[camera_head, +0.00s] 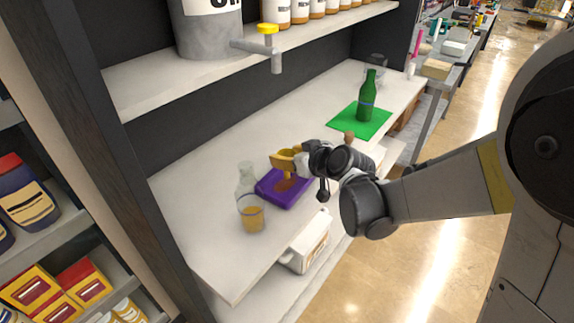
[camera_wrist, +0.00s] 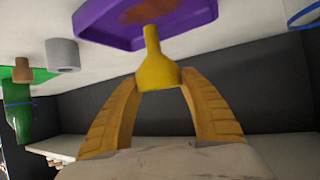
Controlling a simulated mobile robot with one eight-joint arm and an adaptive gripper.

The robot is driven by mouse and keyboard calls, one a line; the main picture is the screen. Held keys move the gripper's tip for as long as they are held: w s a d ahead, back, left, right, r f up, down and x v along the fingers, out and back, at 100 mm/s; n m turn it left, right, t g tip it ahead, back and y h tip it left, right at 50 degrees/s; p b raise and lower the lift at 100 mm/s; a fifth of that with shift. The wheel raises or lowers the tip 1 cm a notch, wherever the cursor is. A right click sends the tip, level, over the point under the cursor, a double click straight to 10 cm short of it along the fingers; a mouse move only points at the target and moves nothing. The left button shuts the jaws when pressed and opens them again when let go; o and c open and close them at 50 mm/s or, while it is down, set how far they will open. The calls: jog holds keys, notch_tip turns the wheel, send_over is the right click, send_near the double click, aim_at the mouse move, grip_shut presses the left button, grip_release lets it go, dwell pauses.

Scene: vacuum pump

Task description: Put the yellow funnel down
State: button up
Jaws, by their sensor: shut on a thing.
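The yellow funnel (camera_wrist: 155,62) is held between the two orange-yellow fingers of my gripper (camera_wrist: 160,84), which are shut on its wide part. Its narrow spout points toward the purple tray (camera_wrist: 95,24) in the wrist view. In the head view my gripper (camera_head: 287,157) is over the purple tray (camera_head: 268,194), and the funnel (camera_head: 287,174) hangs spout down above it. The tray has a brownish patch inside. I cannot tell whether the spout touches the tray.
A glass flask with amber liquid (camera_head: 251,215) stands left of the tray. A green bottle (camera_head: 367,98) stands on a green mat (camera_head: 345,122) farther back. A tap (camera_head: 270,44) projects from the shelf above. The white worktop (camera_head: 190,200) has free room left and behind.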

notch_tip(320, 180, down, 2)
jog(key=shift+f+b, duration=0.25)
jog(key=shift+b, duration=0.1)
jog(key=shift+r, duration=0.15)
jog(key=o, duration=0.6)
jog(key=shift+f, duration=0.25)
jog(key=o, duration=0.4)
jog(key=shift+r, duration=0.1)
jog(key=shift+r, duration=0.1)
